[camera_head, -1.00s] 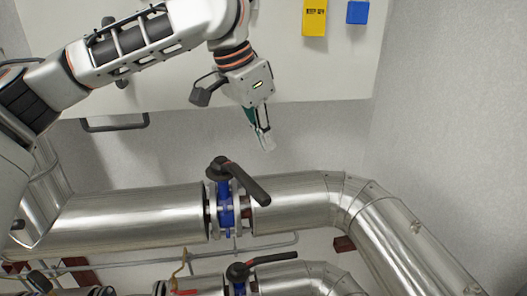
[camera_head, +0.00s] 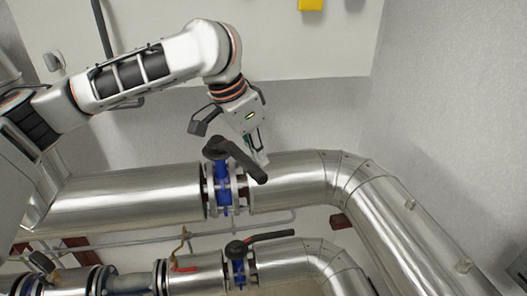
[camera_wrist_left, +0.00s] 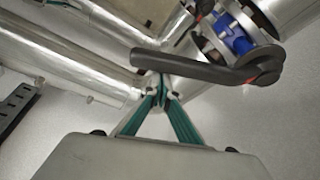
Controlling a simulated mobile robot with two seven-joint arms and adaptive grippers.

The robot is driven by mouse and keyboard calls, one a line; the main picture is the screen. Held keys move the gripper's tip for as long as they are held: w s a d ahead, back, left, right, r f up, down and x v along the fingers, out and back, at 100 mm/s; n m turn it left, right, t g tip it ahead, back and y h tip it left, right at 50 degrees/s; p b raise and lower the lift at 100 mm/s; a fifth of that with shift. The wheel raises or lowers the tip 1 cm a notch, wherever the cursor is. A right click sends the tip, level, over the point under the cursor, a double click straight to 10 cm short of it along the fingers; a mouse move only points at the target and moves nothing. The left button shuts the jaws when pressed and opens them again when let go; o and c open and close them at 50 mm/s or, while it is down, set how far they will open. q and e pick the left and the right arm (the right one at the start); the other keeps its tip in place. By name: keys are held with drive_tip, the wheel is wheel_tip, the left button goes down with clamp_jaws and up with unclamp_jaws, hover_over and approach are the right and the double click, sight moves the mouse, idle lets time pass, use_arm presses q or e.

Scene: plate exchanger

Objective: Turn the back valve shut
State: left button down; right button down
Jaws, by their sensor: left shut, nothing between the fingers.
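The back valve has a blue body (camera_head: 223,185) and a long black lever handle (camera_head: 243,162), and sits on the thick silver pipe nearer the wall. The lever slants down to the right, across the pipe. My left gripper (camera_head: 261,159) is shut and empty, just behind the lever near its free end. In the left wrist view the shut fingertips (camera_wrist_left: 162,88) are close to the black lever (camera_wrist_left: 190,68), whose pivot is at the right by the blue valve body (camera_wrist_left: 236,38). I cannot tell whether they touch. My right gripper is out of view.
A second valve (camera_head: 238,268) with a black lever sits on the lower pipe (camera_head: 300,262), towards the front. A red-handled small fitting (camera_head: 184,268) is beside it. The pipe bends down at the right. A white panel (camera_head: 310,45) and grey wall (camera_head: 450,90) stand behind.

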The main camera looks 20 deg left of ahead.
use_arm(q)
drive_tip(key=shift+s+a, duration=0.1)
drive_tip(key=shift+a, duration=0.05)
drive_tip(key=s+a+m, duration=0.3)
drive_tip(key=s+a, duration=0.2)
drive_tip(key=shift+a+g+h, duration=0.3)
drive_tip(key=shift+g+h, duration=0.1)
